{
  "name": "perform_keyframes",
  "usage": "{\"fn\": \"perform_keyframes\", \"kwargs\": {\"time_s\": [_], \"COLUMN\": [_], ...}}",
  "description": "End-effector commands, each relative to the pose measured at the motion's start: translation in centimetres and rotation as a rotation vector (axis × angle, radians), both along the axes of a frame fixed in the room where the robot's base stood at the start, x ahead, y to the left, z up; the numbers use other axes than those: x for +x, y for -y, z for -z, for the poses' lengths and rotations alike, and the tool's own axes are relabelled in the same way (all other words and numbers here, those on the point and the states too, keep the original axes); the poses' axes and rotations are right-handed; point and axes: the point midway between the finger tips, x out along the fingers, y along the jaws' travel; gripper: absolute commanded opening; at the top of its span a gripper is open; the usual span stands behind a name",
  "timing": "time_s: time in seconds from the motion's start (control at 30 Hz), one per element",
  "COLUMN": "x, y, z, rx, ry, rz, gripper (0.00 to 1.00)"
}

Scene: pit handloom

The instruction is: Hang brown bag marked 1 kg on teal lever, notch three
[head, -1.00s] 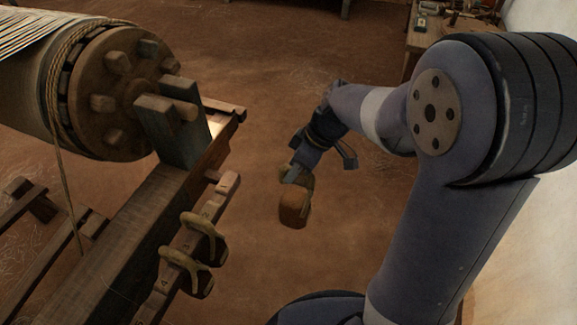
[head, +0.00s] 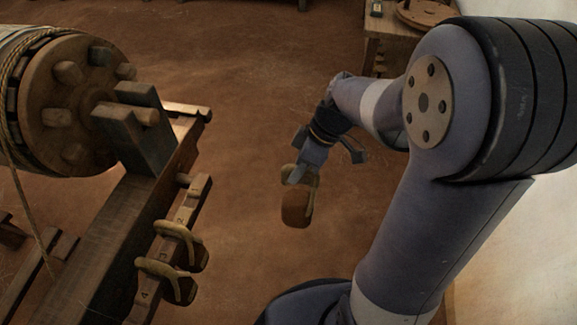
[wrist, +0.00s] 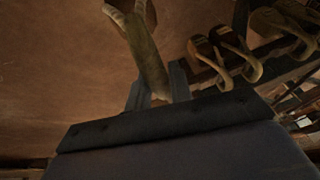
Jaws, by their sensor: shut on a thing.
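A brown bag (head: 296,209) hangs by its strap from my gripper (head: 299,175), in the air right of the loom. My gripper is shut on the strap, which also shows between the fingers in the wrist view (wrist: 146,52). No mark on the bag is readable. A wooden lever (head: 199,189) with numbered notches runs along the loom's right side; its colour does not read as teal. Two bags hang on it by loops, a farther one (head: 196,254) and a nearer one (head: 183,289). The held bag is apart from the lever, to its right.
The loom's beam end with pegs (head: 70,100) and its heavy frame rail (head: 105,240) fill the left. A wooden bench (head: 388,48) stands at the back right. The floor between lever and arm is clear.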

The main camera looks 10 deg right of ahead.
Motion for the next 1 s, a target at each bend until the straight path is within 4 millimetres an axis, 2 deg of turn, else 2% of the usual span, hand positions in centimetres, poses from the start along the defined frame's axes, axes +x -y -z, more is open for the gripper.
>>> {"fn": "perform_keyframes", "kwargs": {"time_s": [0.6, 0.87, 1.0], "x": [-1.4, -1.7, -1.1], "y": [4.2, 4.9, 5.0], "z": [-0.6, -0.6, -0.2], "rx": [0.001, 0.000, 0.000], "ry": [0.002, 0.003, 0.002], "rz": [0.002, 0.005, 0.054], "gripper": [0.00, 0.00, 0.00]}}
